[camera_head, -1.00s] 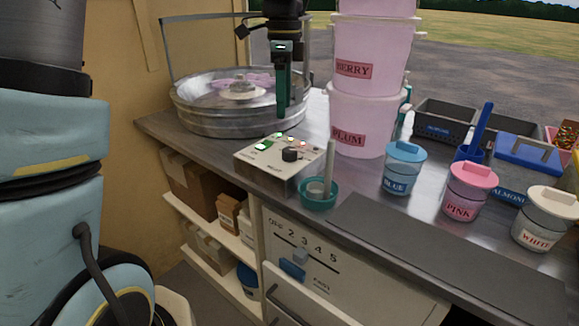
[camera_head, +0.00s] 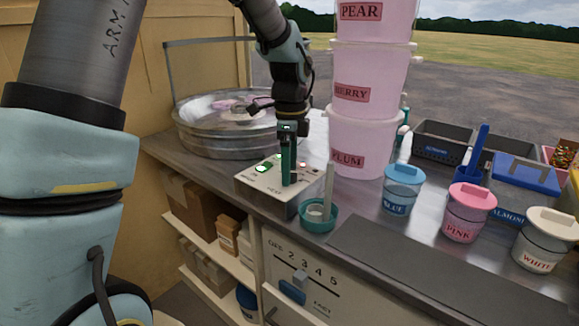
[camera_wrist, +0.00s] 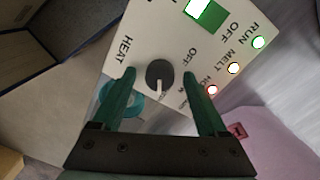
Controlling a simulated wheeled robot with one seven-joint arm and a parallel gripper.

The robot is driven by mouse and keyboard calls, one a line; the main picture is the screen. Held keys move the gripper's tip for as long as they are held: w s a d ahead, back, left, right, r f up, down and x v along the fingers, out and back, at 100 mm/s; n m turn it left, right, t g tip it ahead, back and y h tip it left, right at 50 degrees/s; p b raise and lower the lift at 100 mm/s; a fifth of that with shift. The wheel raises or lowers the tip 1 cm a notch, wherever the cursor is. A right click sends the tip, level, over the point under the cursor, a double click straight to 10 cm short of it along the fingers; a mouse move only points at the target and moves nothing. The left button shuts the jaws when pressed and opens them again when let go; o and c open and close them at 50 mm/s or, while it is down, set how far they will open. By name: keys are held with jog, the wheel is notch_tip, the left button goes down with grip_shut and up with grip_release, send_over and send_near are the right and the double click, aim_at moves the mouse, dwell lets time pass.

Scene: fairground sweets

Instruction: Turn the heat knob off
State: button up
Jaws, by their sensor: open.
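The heat knob (camera_wrist: 159,75) is a dark round dial with a light pointer line, on the sloped white face of the control box (camera_head: 250,183). In the wrist view the pointer points down in the picture, away from the OFF mark beside the knob's upper right. My gripper (camera_wrist: 160,82) is open, with one green finger on each side of the knob. I cannot tell whether the fingers touch it. In the head view my gripper (camera_head: 288,183) points down over the box and hides the knob.
A metal spinner bowl (camera_head: 195,139) stands behind the box. A teal cup (camera_head: 319,223) with a pale stick is close at its right. Stacked pink tubs (camera_head: 362,150) stand behind right. Lidded jars (camera_head: 400,198) line the counter further right.

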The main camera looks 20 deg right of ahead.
grip_shut()
dwell(0.6)
